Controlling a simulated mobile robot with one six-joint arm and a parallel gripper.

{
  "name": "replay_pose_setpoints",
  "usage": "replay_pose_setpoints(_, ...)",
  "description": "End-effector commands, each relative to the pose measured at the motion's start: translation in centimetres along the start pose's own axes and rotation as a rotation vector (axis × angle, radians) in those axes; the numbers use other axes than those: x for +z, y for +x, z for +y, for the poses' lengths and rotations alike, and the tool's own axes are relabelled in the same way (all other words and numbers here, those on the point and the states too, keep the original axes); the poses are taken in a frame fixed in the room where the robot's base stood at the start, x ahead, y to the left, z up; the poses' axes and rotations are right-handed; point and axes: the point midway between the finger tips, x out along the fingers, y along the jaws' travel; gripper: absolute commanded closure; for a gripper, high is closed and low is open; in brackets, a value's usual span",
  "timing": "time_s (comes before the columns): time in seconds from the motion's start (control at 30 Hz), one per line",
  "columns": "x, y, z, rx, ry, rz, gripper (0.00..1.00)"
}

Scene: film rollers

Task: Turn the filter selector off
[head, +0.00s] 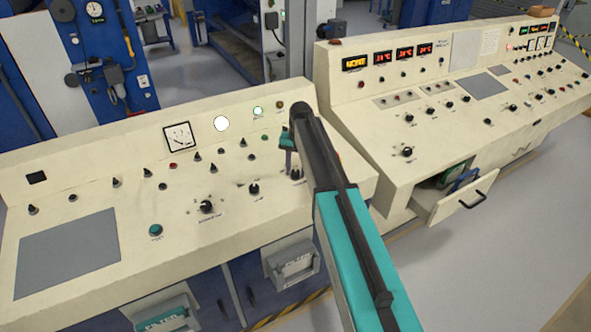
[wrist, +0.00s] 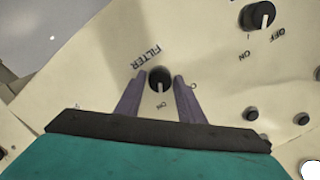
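The filter selector is a black round knob (wrist: 160,78) with a white pointer line, beside the printed word FILTER in the wrist view. Its pointer is towards the ON mark. A second mark to its right is partly hidden by a finger. My gripper (wrist: 160,84) is open, with one purple-grey finger on each side of the knob. Slim gaps seem to remain; contact is not clear. In the head view my gripper (head: 289,162) points down at the right end of the left console, next to a dark knob (head: 297,174).
Another black knob (wrist: 258,16) with ON and OFF marks is at the upper right of the wrist view. Several knobs and buttons cover the left console (head: 110,215). A second console (head: 470,110) stands to the right, with an open drawer (head: 450,202).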

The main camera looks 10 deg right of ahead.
Motion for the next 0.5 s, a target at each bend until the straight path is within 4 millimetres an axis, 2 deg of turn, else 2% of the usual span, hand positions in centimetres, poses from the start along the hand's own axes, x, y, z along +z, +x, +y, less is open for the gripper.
replay_pose_setpoints(0.03, 0.0, -0.02, 0.0, 0.0, 0.0, 0.0, 0.74)
replay_pose_setpoints(0.13, 0.0, -0.02, 0.0, 0.0, 0.0, 0.0, 0.91)
replay_pose_setpoints(0.17, 0.0, -0.02, 0.0, 0.0, 0.0, 0.0, 0.94)
replay_pose_setpoints(0.5, -0.01, 0.03, -0.01, 0.003, -0.034, 0.0, 0.93)
